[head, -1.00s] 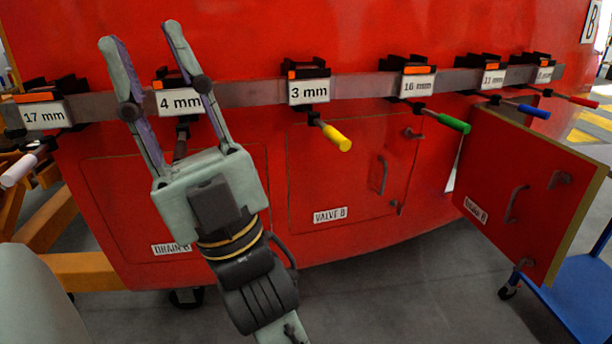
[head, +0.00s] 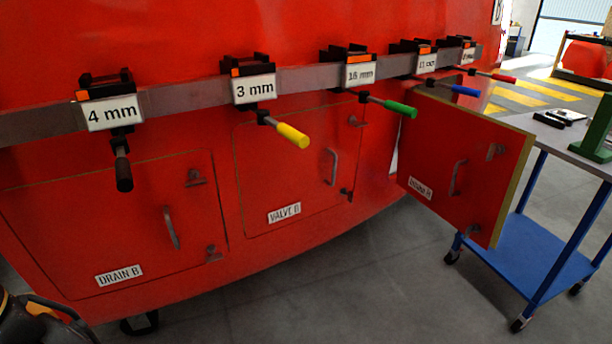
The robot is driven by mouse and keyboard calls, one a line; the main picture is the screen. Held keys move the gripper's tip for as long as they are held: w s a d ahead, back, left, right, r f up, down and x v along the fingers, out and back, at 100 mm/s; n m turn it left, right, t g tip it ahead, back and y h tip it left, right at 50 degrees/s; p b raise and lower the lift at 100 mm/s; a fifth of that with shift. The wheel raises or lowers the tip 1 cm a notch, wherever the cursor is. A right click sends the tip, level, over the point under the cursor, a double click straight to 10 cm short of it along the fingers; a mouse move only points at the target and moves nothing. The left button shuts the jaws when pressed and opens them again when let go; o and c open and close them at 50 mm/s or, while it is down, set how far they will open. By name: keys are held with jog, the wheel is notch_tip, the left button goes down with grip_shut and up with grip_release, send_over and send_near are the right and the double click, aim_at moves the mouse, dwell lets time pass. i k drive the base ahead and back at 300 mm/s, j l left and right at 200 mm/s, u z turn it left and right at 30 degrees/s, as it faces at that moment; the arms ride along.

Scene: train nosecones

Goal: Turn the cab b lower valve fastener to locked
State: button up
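The red VALVE B door (head: 290,165) is closed in the lower middle of the red cab side, with a curved handle (head: 333,167). Its lower fastener (head: 347,194) is a small dark piece at the door's lower right edge. Its upper fastener (head: 355,121) is at the upper right edge. The lower fastener is too small to tell whether it is turned to locked. My gripper is out of view. A dark part of my arm shows at the bottom left corner, well apart from the door.
Coloured-handled tools hang from a grey rail (head: 200,97) above the doors; the yellow handle (head: 292,135) sticks out before VALVE B. The DRAIN B door (head: 120,220) is left. An open red door (head: 465,165) juts out right, near a blue cart (head: 525,250). The floor in front is clear.

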aim_at(351, 197)
jog(key=i+l+u, duration=0.1)
jog(key=i+l, duration=0.65)
jog(key=l, duration=0.3)
jog(key=j+u, duration=0.05)
